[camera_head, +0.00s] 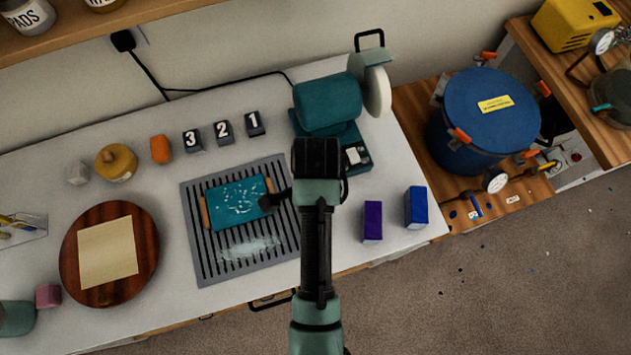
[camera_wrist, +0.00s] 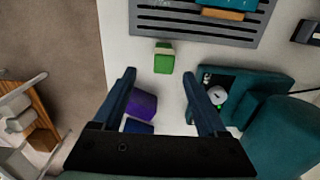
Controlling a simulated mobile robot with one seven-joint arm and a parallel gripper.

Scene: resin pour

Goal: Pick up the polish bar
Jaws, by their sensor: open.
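Three coloured bars are on the pale bench, and I cannot tell which one is the polish bar. The green bar (camera_wrist: 163,60) lies just beyond my fingertips in the wrist view; in the head view my arm hides it. The purple bar (camera_head: 372,221) shows between my fingers in the wrist view (camera_wrist: 141,104). The blue bar (camera_head: 416,207) stands near the bench's right end, partly hidden by my gripper's body in the wrist view (camera_wrist: 138,127). My gripper (camera_wrist: 158,74) is open and empty.
The teal tray (camera_head: 226,207) lies on a slotted grey mat (camera_head: 205,265) left of my arm. A teal buffing machine (camera_head: 328,105) stands behind. Numbered blocks (camera_head: 222,132), a round wooden board (camera_head: 147,255) and a blue pot (camera_head: 490,110) are around. Bench between purple and blue bars is clear.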

